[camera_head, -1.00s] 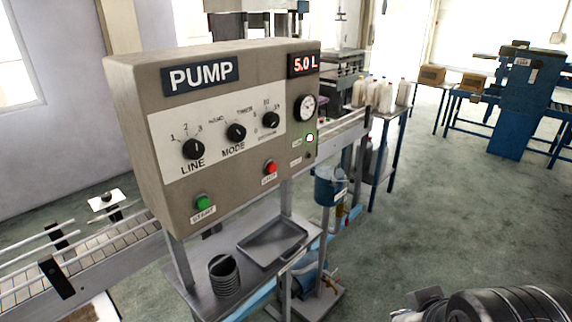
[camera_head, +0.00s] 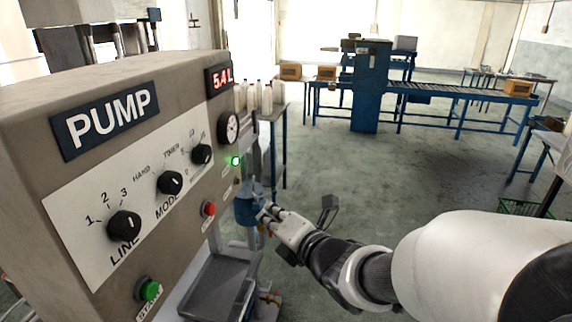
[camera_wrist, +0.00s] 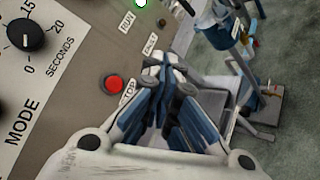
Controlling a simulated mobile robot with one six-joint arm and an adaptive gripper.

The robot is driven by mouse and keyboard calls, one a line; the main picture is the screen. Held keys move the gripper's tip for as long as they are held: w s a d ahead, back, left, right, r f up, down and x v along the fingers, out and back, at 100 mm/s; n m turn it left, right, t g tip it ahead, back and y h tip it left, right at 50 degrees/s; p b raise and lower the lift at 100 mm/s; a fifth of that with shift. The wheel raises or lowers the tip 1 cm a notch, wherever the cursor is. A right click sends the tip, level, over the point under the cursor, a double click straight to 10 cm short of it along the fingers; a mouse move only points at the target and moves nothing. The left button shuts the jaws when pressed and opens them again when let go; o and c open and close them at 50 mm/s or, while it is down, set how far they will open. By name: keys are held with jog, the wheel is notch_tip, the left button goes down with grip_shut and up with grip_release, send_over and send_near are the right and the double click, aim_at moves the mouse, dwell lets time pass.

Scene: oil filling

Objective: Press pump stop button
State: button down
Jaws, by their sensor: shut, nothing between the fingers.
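The red pump stop button (camera_head: 209,209) sits low on the right part of the pump panel (camera_head: 205,250). In the wrist view the red button (camera_wrist: 114,84) has a label beside it reading "STOP", partly hidden by my gripper. My gripper (camera_head: 268,214) is shut and empty, to the right of the button in the head view and apart from it. In the wrist view my gripper's fingers (camera_wrist: 172,75) point just right of the button. The display (camera_head: 220,77) reads 5.4 L, and a green run light (camera_head: 235,160) is lit.
A green start button (camera_head: 149,290) and black knobs (camera_head: 124,225) are on the same panel. A grey tray (camera_head: 215,290) lies below the panel. A blue container (camera_head: 247,208) is behind my gripper. Open floor (camera_head: 400,160) lies to the right.

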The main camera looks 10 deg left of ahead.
aim_at(211, 209)
jog(key=shift+r, duration=0.1)
jog(key=a+b, duration=0.1)
jog(key=a, duration=0.7)
jog(key=shift+w+a, duration=0.35)
jog(key=shift+a, duration=0.05)
jog(key=shift+a+b, duration=0.3)
jog(key=shift+b, duration=0.45)
dwell(0.9)
jog(key=shift+a+b, duration=0.65)
jog(key=shift+b, duration=0.05)
dwell(0.9)
jog(key=shift+d, duration=0.95)
